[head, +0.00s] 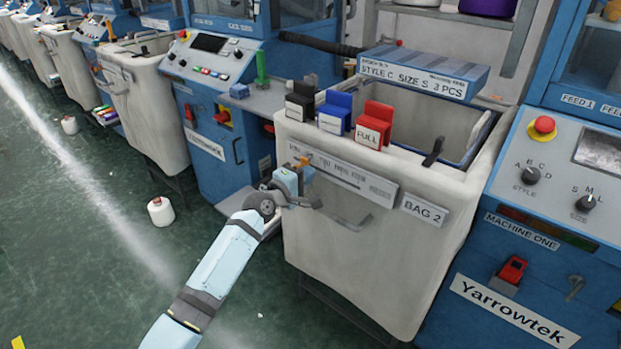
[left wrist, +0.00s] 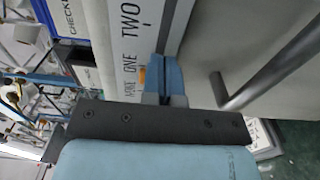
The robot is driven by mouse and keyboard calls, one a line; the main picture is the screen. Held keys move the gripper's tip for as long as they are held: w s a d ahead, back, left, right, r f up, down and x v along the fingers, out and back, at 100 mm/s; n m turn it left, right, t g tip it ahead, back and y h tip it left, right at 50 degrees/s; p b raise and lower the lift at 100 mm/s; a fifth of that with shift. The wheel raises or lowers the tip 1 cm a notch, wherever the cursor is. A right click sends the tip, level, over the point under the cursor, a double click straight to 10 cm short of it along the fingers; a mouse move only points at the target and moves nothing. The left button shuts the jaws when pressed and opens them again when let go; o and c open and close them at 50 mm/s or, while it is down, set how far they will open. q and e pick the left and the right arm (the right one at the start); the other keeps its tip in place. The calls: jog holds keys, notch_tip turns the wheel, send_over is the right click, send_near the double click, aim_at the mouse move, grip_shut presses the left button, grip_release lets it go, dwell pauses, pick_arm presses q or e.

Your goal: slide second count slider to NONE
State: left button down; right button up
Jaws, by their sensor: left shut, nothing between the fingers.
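The count slider strip (head: 345,180) is a pale label on the front of the white bin marked BAG 2 (head: 423,211). In the left wrist view the strip (left wrist: 130,50) reads NONE, ONE, TWO along its length. A small orange slider piece (head: 301,161) sits near the strip's left end; it also shows in the left wrist view (left wrist: 142,75), around NONE and ONE, partly hidden by my fingers. My left gripper (head: 304,175) is shut and empty, its blue fingertips (left wrist: 168,72) right beside the orange piece. I cannot tell whether they touch.
A metal bar handle (head: 345,218) sticks out below the strip, close to the gripper. Black, blue and red FULL (head: 372,125) blocks stand on the bin's rim. Machine one (head: 540,220) stands at the right. The green floor at left is mostly clear, with a white yarn cone (head: 160,212).

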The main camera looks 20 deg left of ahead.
pick_arm(q)
jog(key=shift+w+a+b, duration=0.25)
jog(key=shift+a+b, duration=0.1)
jog(key=shift+a, duration=0.3)
jog(key=shift+w+a+b, duration=0.2)
jog(key=shift+a+b, duration=0.1)
jog(key=shift+a, duration=0.35)
jog(key=shift+a+f, duration=0.1)
jog(key=shift+a, duration=0.1)
jog(key=shift+w, duration=0.1)
jog(key=shift+d, duration=0.1)
jog(key=shift+s+d+p, duration=0.2)
jog(key=shift+d+p, duration=0.25)
jog(key=shift+p, duration=0.1)
jog(key=p+v, duration=0.2)
jog(key=v, duration=0.6)
pick_arm(e)
notch_tip(320, 180, up, 4)
jog(key=shift+a+f, duration=0.15)
jog(key=shift+f, duration=0.1)
jog(key=shift+f, duration=0.1)
